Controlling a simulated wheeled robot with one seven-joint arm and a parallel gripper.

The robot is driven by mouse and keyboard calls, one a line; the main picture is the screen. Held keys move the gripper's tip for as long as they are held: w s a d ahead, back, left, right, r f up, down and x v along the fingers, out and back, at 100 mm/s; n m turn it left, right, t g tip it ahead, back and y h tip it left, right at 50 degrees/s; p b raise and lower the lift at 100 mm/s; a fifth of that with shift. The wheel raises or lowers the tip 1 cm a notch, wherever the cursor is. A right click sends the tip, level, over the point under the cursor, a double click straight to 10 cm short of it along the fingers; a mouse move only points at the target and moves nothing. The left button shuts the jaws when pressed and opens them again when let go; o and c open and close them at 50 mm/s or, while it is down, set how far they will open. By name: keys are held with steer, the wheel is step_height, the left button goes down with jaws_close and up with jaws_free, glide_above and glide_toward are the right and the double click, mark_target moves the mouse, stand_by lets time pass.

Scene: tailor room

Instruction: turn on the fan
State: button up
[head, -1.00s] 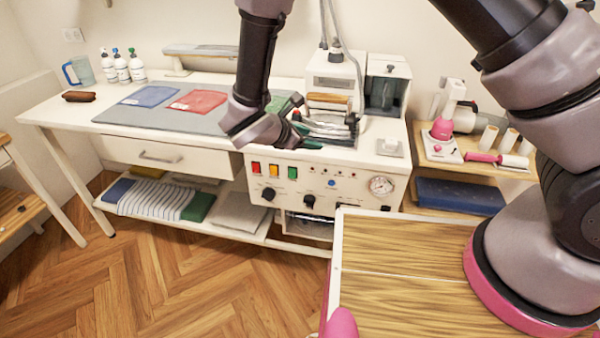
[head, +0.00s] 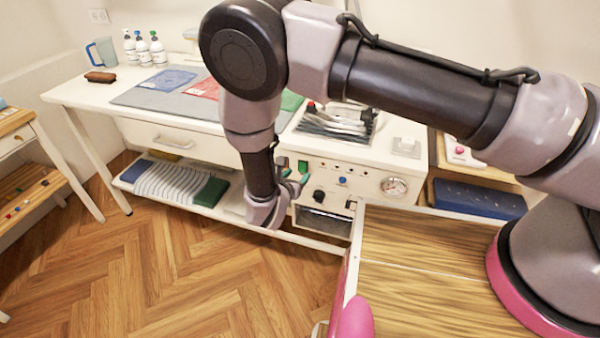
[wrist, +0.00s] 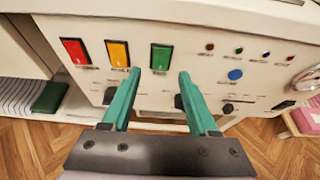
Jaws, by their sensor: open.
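The white control panel (head: 345,183) is on the front of the ironing table. In the wrist view it carries a red switch (wrist: 75,51), a yellow switch (wrist: 118,53) and a green switch (wrist: 160,57) in a row. Small labels sit under them, too blurred to read, so I cannot tell which one is the fan's. My gripper (wrist: 158,76) is open and empty, its two teal fingers pointing at the panel, one tip on each side of the green switch's lower part. Contact cannot be told. In the head view my arm hides part of the panel.
Dark knobs (wrist: 228,108), a blue button (wrist: 235,75) and a gauge (head: 394,187) are also on the panel. A lower shelf with striped cloth (head: 167,180) is at left. A wood-topped surface (head: 430,245) stands in front at right. The floor at left is clear.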

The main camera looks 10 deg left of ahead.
mark_target(302, 169)
steer(key=shift+x, duration=1.6)
steer(key=shift+c, duration=0.3)
